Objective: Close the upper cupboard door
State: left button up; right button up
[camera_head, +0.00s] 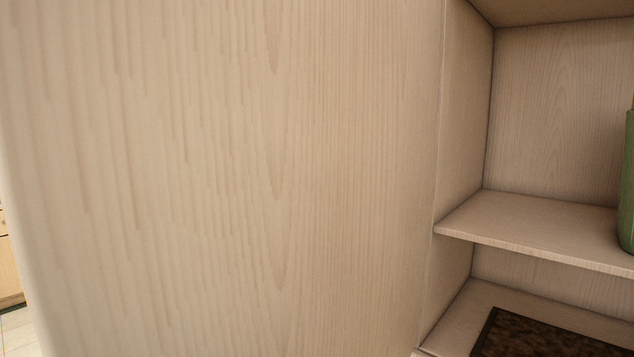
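The upper cupboard door (230,180) is a pale wood panel that fills the left and middle of the head view, very close to the camera. It stands open, swung out from the left side of the cupboard. Its near edge runs down the far left of the picture. The cupboard's inside (560,110) shows at the right, with a wooden shelf (540,222) across it. The handle is not visible. Neither of my grippers is in view.
A green object (627,190), cut off by the right edge, stands on the shelf. A dark brown speckled item (540,335) lies on the cupboard's lower surface (460,315). A strip of light floor (18,330) shows at the lower left.

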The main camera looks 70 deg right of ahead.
aim_at(178, 177)
jog(key=i+j+z, duration=0.35)
jog(key=z, duration=0.45)
jog(key=i+j+z, duration=0.1)
jog(key=z, duration=0.4)
jog(key=j+z, duration=0.15)
jog(key=z, duration=0.3)
jog(key=j+z, duration=0.1)
jog(key=z, duration=0.35)
jog(key=i+j+z, duration=0.1)
jog(key=j+z, duration=0.2)
jog(key=z, duration=0.15)
jog(key=j+z, duration=0.3)
jog(key=z, duration=0.2)
jog(key=j+z, duration=0.45)
jog(key=l, duration=0.1)
